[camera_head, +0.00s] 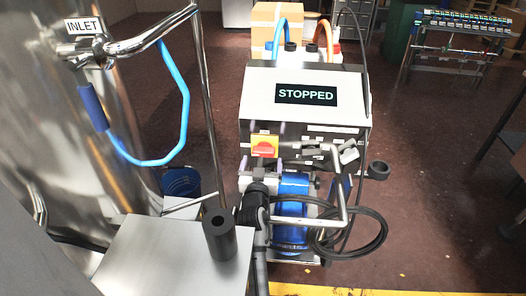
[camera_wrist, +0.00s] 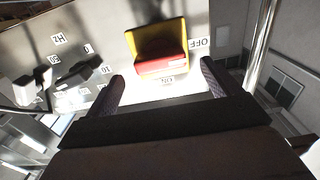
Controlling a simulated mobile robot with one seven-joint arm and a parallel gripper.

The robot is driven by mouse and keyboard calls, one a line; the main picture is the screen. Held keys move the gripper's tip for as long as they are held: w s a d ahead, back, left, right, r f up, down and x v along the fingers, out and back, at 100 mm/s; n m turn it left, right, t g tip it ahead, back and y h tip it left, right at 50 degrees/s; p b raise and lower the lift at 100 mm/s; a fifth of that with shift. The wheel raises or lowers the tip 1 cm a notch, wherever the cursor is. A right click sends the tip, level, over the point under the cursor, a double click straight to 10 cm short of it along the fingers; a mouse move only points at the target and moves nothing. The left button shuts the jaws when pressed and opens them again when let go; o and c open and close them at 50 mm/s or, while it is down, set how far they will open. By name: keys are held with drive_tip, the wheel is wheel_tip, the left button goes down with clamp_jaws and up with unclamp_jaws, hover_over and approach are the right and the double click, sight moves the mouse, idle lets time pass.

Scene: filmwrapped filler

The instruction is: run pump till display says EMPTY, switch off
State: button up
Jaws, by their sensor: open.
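The pump unit has a sloped metal control box (camera_head: 345,115) whose black display (camera_head: 306,94) reads STOPPED. A red switch handle on a yellow plate (camera_head: 264,145) is on the box's lower left front. The wrist view shows the red and yellow switch (camera_wrist: 160,52) close up, with an OFF label (camera_wrist: 199,43) on the right and an ON label (camera_wrist: 167,80) below. My gripper (camera_wrist: 163,74) is open, its two dark fingers apart on either side just short of the switch. I cannot tell whether they touch it. The blue pump motor (camera_head: 292,200) sits below the box.
A bent metal pipe (camera_head: 338,190) and looped black cable (camera_head: 350,238) are beside the motor. A steel tank with an INLET label (camera_head: 84,26) stands left.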

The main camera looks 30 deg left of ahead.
sight(263, 155)
drive_tip(key=shift+p+x, duration=0.45)
drive_tip(key=shift+x, duration=1.6)
drive_tip(key=c, duration=1)
